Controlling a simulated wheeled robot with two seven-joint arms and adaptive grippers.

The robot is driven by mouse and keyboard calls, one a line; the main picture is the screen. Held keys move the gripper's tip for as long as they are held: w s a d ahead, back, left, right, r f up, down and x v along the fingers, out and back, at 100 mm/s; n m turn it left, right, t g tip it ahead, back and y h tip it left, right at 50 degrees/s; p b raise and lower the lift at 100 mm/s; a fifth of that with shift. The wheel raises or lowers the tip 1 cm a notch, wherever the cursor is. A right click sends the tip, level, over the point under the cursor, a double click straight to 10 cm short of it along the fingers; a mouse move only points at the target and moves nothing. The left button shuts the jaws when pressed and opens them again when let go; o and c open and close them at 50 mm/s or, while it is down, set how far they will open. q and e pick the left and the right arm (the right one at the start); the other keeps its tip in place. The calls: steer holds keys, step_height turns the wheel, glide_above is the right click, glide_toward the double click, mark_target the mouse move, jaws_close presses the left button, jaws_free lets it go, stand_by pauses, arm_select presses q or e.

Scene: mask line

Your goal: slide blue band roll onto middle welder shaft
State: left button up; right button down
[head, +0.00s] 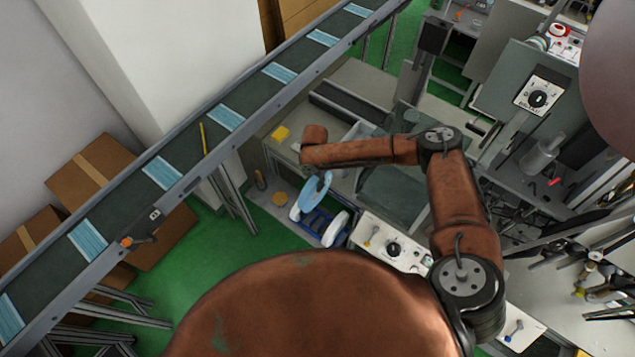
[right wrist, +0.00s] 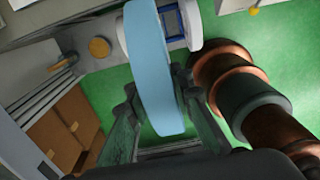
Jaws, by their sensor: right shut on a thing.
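The blue band roll (head: 316,190) is a light blue disc, seen tilted in the head view. In the right wrist view the roll (right wrist: 153,65) stands edge-on between the fingers. My right gripper (head: 325,178) is shut on it and holds it over or close to a blue frame (head: 316,221) with white rolls (head: 335,230) at its sides; the gap cannot be judged. The right gripper's fingers (right wrist: 160,115) lie on both sides of the roll in the wrist view. I cannot make out the middle welder shaft in either view. My left gripper is not in view.
A conveyor (head: 190,145) with blue masks runs diagonally on the left, beside cardboard boxes (head: 90,170). A control panel with a dial (head: 392,248) is right of the blue frame. Cluttered machines fill the right side. Green floor (head: 240,240) is open below the conveyor.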

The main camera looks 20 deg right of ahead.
mark_target(305, 192)
steer(key=shift+s+a+r, duration=0.55)
steer(key=shift+a+r, duration=0.2)
steer(key=shift+a, duration=0.05)
steer(key=shift+s+a+r, duration=0.55)
steer(key=shift+a+r, duration=0.25)
steer(key=shift+s+a+r, duration=0.55)
steer(key=shift+a+r, duration=0.2)
steer(key=shift+a, duration=0.05)
